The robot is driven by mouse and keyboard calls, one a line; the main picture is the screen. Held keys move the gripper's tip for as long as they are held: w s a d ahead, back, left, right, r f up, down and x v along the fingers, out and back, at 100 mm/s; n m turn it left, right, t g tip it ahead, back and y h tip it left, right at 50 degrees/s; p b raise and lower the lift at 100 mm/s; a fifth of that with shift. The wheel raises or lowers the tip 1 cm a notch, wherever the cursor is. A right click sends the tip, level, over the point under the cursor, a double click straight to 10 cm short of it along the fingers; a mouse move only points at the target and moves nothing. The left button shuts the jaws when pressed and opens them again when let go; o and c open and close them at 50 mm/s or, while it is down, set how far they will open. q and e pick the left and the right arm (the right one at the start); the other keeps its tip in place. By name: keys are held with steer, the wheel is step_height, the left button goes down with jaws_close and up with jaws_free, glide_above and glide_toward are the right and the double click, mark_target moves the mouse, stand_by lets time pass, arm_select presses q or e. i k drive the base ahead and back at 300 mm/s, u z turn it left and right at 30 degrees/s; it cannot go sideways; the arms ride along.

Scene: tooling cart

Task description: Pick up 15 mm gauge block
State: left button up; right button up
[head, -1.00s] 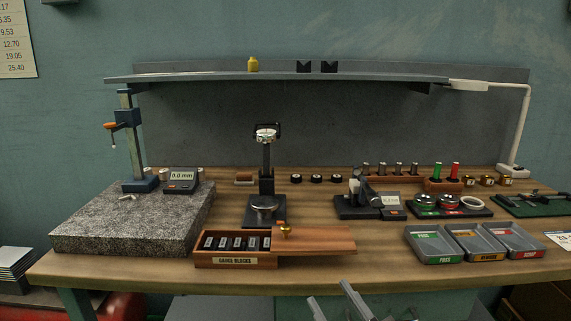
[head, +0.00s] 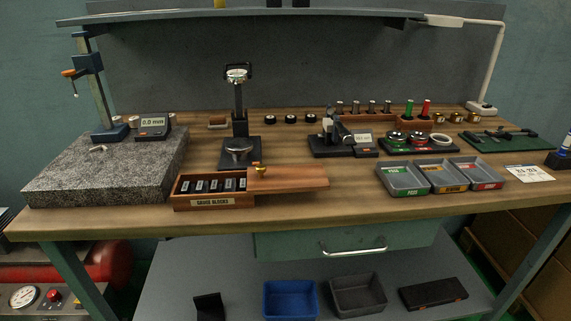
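The wooden gauge block box (head: 207,203) stands near the front edge of the bench, left of centre, with a "GAUGE BLOCKS" label on its front. Several dark gauge blocks (head: 213,185) with pale labels stand in a row inside it. The labels are too small to read, so I cannot tell which is the 15 mm block. The wooden lid (head: 288,178) with a brass knob is slid to the right, leaving the blocks uncovered. Neither of my grippers shows in the head view now.
A granite plate (head: 105,175) lies left of the box, and a dial gauge stand (head: 240,125) rises behind it. Three sorting trays (head: 433,190) stand at the right. A shelf below holds a blue bin (head: 291,299) and a grey bin (head: 358,295). The bench between lid and trays is clear.

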mark_target(200, 187)
steer(key=u, duration=0.35)
steer(key=k, duration=0.5)
steer(key=u, duration=0.65)
steer(key=i, duration=1.05)
steer(key=z, duration=1)
